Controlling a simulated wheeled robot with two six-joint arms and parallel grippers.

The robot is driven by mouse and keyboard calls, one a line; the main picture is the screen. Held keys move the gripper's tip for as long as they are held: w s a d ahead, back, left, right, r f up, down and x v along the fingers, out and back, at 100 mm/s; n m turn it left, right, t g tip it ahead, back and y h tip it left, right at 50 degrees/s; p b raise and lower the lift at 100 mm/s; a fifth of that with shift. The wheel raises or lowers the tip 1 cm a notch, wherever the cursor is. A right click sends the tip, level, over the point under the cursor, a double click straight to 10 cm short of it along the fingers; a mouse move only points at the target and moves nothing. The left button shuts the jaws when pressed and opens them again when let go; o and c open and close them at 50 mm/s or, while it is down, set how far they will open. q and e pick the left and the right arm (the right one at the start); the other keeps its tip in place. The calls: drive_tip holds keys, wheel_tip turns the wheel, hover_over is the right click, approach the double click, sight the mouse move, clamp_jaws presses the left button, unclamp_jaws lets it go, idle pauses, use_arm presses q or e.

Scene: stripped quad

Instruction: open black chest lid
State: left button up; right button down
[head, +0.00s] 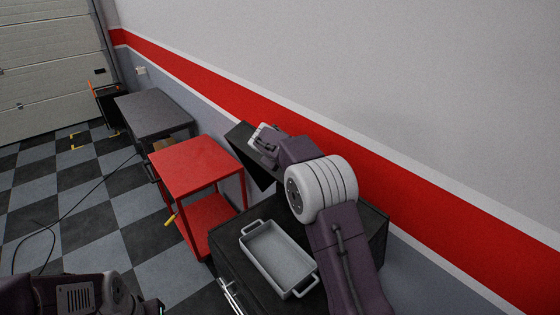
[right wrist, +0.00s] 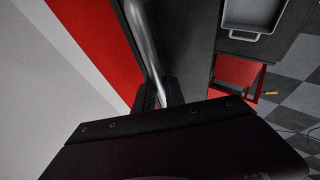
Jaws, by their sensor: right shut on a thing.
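The black chest lid (head: 252,158) shows in the head view as a dark panel, steeply tilted near the wall. My right gripper (head: 264,141) is at its upper right edge, shut on it; the contact is small and partly hidden. In the right wrist view a dark panel (right wrist: 189,45) runs down from the top, with a curved silver bar (right wrist: 147,45) along its left side. The dark chest body (head: 372,226) is partly hidden behind my right arm. My left arm enters at the lower left of the head view, but its fingers are out of sight.
A grey two-handled tray (head: 278,258) rests on the dark top at the lower right, and it also shows in the right wrist view (right wrist: 254,14). Checkered floor lies open at left.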

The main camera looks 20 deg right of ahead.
drive_tip(key=shift+d, duration=0.25)
drive_tip(key=c, duration=1.4)
unclamp_jaws()
drive_tip(key=shift+w, duration=0.1)
drive_tip(key=shift+a+r, duration=0.1)
drive_tip(key=shift+r, duration=0.1)
drive_tip(key=b+v, duration=0.3)
drive_tip(key=v, duration=0.5)
drive_tip(key=shift+s+r, duration=0.3)
